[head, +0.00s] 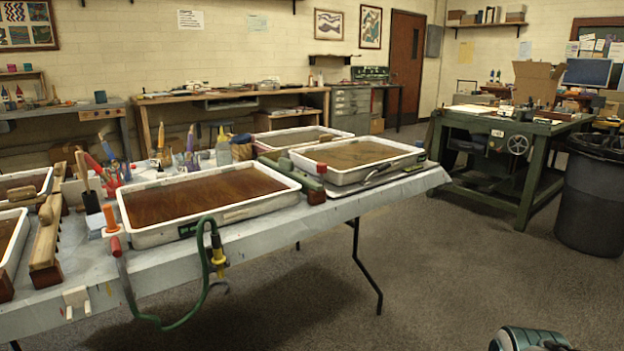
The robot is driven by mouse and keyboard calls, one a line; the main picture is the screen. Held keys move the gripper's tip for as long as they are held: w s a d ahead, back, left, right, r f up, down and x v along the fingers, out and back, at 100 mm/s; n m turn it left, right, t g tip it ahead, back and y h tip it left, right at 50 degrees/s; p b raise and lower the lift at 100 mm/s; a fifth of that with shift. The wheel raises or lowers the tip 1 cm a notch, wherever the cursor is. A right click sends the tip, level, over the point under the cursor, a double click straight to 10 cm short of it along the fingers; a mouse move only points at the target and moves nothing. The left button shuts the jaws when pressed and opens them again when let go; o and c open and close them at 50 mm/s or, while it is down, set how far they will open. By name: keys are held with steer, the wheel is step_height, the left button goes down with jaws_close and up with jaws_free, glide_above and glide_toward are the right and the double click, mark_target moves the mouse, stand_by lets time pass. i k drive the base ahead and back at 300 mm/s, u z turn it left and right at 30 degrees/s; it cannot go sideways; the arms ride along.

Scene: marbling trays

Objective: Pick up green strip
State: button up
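A long green strip (307,164) lies on the table between the front middle tray and the tray to its right. It slants away from the front edge and seems to rest along a reddish-brown block (316,194). I cannot tell whether it is loose from the block. My gripper's fingers are not in view. A rounded teal and grey part at the bottom right edge is probably a piece of my arm, cut off by the frame.
White trays of brown liquid (215,217) and (345,176) crowd the grey-covered table (285,230). A green hose (203,270) with a yellow fitting hangs over the front edge. Wooden combs and brushes stand left. Open floor (400,270) lies right, before a green press table (515,140) and a bin (590,200).

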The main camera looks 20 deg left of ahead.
mark_target(286, 166)
steer(key=u, duration=0.95)
steer(key=i, duration=0.95)
steer(key=k, duration=0.45)
steer(key=u, duration=3.25)
steer(key=k, duration=0.9)
steer(key=z, duration=1.05)
steer(key=i, duration=0.25)
steer(key=u, duration=0.05)
